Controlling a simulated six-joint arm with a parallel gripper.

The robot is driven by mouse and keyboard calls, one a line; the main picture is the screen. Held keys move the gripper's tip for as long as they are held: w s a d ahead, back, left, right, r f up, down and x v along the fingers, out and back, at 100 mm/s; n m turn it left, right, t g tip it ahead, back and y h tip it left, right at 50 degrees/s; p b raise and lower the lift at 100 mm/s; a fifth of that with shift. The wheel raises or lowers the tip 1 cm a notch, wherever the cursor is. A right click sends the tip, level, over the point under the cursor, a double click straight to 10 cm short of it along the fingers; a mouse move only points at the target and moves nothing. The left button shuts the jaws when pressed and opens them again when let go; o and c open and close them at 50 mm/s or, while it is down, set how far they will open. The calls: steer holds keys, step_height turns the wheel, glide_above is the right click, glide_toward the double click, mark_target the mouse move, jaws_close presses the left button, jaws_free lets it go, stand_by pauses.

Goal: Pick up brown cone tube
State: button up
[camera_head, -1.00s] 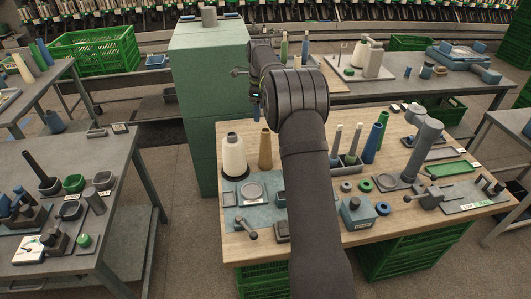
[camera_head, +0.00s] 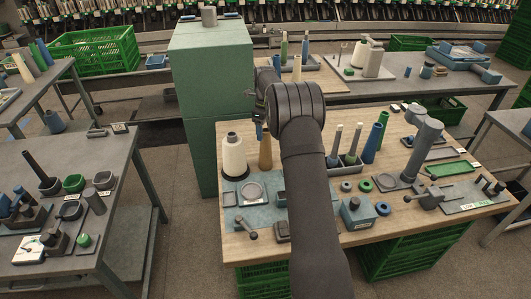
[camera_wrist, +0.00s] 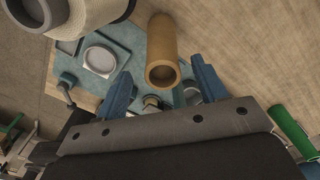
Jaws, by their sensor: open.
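The brown cone tube (camera_head: 265,153) stands upright on the wooden table, right of the white yarn cone (camera_head: 234,156). In the wrist view the tube (camera_wrist: 162,52) shows its open top end, toward the camera. My gripper (camera_wrist: 163,88) is open, with its blue fingers to the left and right of the tube's near end. A gap shows on each side, and nothing is held. In the head view my gripper (camera_head: 259,130) is just above the tube and partly hidden by my arm.
A blue-grey mat (camera_head: 256,214) with a round dish (camera_head: 251,192) lies in front. To the right are a rack of slim tubes (camera_head: 347,158), a blue tube (camera_head: 374,140) and a blue box (camera_head: 357,211).

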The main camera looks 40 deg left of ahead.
mark_target(266, 139)
steer(key=shift+w+f, duration=0.1)
steer(key=shift+f, duration=2.7)
steer(key=c, duration=1)
